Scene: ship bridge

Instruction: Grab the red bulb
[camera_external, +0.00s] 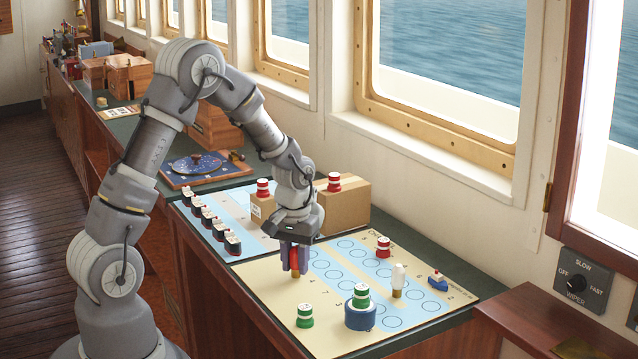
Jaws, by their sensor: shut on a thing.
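The red bulb (295,266) is upright, with its brass base at or just above the chart mat (262,284); I cannot tell if it touches. My gripper (294,262) points straight down over the mat with its purple fingers shut on the red bulb, one on each side. The fingers hide part of the bulb's glass. A white bulb (398,277) with a brass base stands upright on the mat, to the right of my gripper.
A blue cylinder (360,317) with a green-and-white piece (361,293) on top stands front right. Another green piece (305,316), a red piece (383,246) and a blue boat (437,281) stand nearby. A cardboard box (345,204) is behind; several black-and-white boats (219,231) stand left.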

